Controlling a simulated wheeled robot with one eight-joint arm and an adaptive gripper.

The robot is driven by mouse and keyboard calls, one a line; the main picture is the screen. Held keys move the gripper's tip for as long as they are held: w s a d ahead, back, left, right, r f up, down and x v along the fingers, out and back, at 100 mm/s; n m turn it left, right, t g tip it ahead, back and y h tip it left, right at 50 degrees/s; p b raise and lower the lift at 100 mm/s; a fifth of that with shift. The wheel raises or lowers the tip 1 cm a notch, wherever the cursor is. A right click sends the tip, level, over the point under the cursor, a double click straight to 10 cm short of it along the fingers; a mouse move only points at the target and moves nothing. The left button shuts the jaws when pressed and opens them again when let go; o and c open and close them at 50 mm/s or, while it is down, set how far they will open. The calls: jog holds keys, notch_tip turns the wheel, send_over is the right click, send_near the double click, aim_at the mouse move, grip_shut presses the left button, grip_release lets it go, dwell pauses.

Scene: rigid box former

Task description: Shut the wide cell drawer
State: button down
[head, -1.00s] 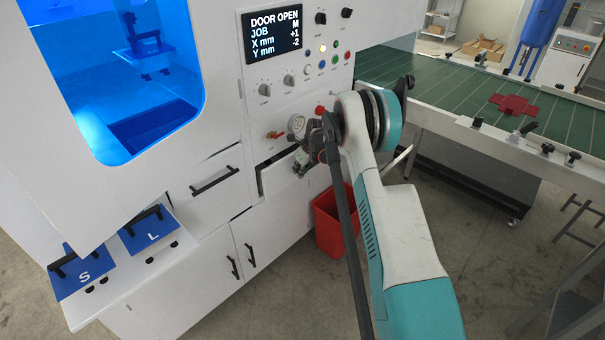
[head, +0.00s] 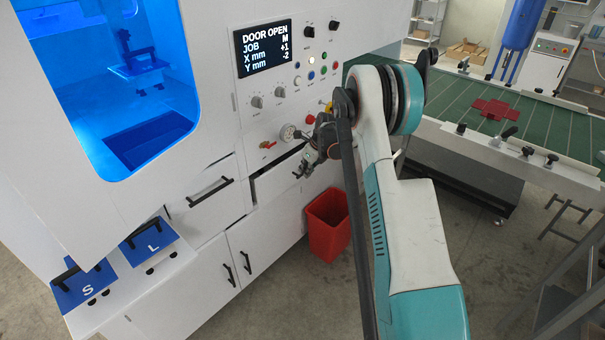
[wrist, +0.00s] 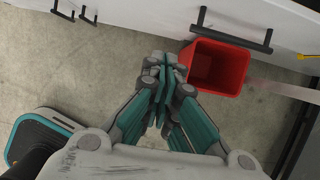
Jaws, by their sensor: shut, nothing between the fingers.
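The wide cell drawer appears to be the white drawer (head: 288,196) below the gauge in the head view. A dark gap shows above its front, so it stands partly open. Part of it is hidden by my arm. My gripper (head: 302,172) is in front of that drawer, and the head view does not show whether they touch. In the wrist view my gripper (wrist: 163,80) has its fingers together, with nothing between them. A white front with a long black bar handle (wrist: 232,32) lies ahead and to the right of the fingertips, apart from them.
Cupboard doors (head: 245,258) are below. A green-topped table (head: 540,118) stands at right.

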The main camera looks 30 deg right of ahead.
jog(key=s+a+f+t+y, duration=0.2)
jog(key=s+a+f+t, duration=0.1)
jog(key=s+a+t, duration=0.3)
jog(key=g+b, duration=0.1)
jog(key=b, duration=0.3)
send_near(268, 186)
jog(key=shift+w+a+f, duration=0.3)
jog(key=shift+w+f, duration=0.25)
jog(key=shift+f, duration=0.35)
jog(key=shift+w+a+f, duration=0.25)
jog(key=shift+w+f, duration=0.3)
jog(key=shift+f, duration=0.4)
jog(key=shift+w+a+f, duration=0.3)
jog(key=shift+w+f, duration=0.25)
jog(key=shift+f, duration=0.35)
jog(key=shift+w+a, duration=0.25)
jog(key=shift+w, duration=0.45)
jog(key=shift+w+a, duration=0.3)
jog(key=shift+w, duration=0.45)
jog(key=shift+r, duration=0.1)
